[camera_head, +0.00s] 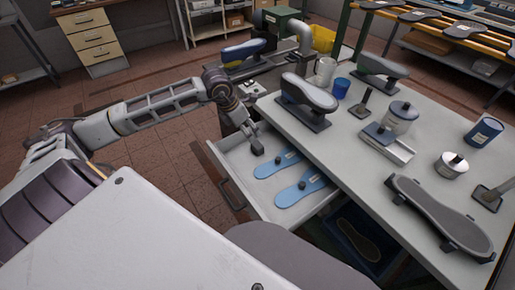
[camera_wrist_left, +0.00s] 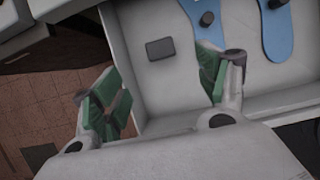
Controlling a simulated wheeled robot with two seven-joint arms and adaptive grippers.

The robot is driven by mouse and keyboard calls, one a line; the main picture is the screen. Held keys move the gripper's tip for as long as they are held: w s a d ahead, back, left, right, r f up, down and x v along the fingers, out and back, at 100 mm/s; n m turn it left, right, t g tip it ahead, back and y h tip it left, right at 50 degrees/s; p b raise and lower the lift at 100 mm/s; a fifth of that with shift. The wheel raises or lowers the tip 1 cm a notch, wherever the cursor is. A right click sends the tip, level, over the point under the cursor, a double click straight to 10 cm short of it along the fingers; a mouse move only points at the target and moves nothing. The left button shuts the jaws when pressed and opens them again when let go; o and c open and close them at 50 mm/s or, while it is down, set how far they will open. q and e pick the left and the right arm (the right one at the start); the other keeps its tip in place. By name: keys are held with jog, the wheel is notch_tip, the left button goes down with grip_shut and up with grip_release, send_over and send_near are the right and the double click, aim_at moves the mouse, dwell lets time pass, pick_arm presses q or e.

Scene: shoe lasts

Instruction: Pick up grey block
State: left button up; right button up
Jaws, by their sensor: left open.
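The small dark grey block (camera_wrist_left: 160,48) lies on the floor of the open drawer (camera_wrist_left: 170,85), in the upper middle of the left wrist view. My left gripper (camera_wrist_left: 158,84) is open and empty, with green pads. The block lies beyond the gap between its fingers, apart from both. The left finger shows against the drawer's edge and the floor outside, the right one against the drawer's inside. In the head view my left gripper (camera_head: 253,137) points down over the drawer; I cannot clearly tell the block from the fingertips there. My right gripper is not in view.
Two blue shoe soles (camera_head: 302,188) with dark knobs lie in the drawer beside the block. The table (camera_head: 340,150) above holds shoe lasts, a blue cup (camera_head: 341,88), jars and a grey sole-shaped piece (camera_head: 440,215). The drawer walls and table edge are close to my left gripper.

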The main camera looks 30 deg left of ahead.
aim_at(257, 145)
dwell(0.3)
pick_arm(q)
jog(key=shift+x, duration=4.15)
jog(key=shift+w+d+f, duration=0.1)
jog(key=shift+f, duration=0.1)
jog(key=shift+x, duration=2.5)
jog(key=shift+c, duration=0.2)
jog(key=c, duration=1.1)
